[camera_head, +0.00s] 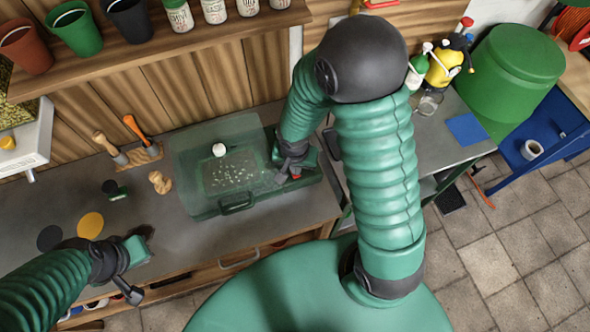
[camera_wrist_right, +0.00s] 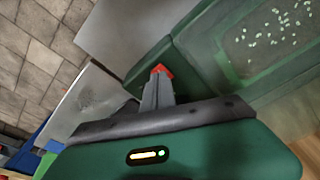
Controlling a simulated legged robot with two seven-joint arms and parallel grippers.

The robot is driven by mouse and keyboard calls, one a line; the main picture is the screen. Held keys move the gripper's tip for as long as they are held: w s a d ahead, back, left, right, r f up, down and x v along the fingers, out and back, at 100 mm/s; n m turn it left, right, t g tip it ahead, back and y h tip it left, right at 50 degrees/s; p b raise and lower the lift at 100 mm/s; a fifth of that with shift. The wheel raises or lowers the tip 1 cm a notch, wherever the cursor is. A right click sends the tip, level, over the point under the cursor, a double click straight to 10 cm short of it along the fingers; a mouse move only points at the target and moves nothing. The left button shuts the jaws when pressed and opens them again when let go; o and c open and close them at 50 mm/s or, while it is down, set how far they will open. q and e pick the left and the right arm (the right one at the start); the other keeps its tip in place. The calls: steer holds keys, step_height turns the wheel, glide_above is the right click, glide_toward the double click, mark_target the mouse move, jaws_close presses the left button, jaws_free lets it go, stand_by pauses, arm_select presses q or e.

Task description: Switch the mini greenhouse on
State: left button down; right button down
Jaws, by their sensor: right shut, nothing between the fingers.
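The mini greenhouse is a dark green tray (camera_head: 205,213) under a clear lid (camera_head: 192,150) with a white knob, on the grey workbench. White specks show inside it, also in the right wrist view, where its green wall (camera_wrist_right: 262,106) is near. My right gripper (camera_head: 293,177) is shut and empty at the greenhouse's right end; its fingers (camera_wrist_right: 158,85) point at the green casing. A red patch shows at the fingertips; I cannot tell whether it is a switch or the tips, nor whether they touch. My left gripper (camera_head: 146,240) is over the bench's front left, its jaws unclear.
Hand tools (camera_head: 133,128), a small tan figure (camera_head: 160,182) and yellow and dark discs (camera_head: 90,225) lie left of the greenhouse. A shelf (camera_head: 160,55) with pots and jars overhangs the back. A yellow sprayer (camera_head: 443,66) and green bin (camera_head: 515,72) stand right.

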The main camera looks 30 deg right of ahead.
steer(key=shift+f+b, duration=0.8)
stand_by(0.8)
steer(key=shift+r, duration=0.15)
step_height(320, 180, up, 7)
steer(key=p, duration=0.6)
steer(key=s+a+r+n+t+y+b, duration=0.1)
steer(key=s+a+r+n+b, duration=0.2)
steer(key=n, duration=0.5)
steer(key=s+a+b, duration=0.1)
steer(key=b, duration=0.1)
steer(key=shift+s+a+n+b, duration=0.2)
steer(key=shift+a+n+b, duration=0.05)
steer(key=shift+n+b, duration=0.15)
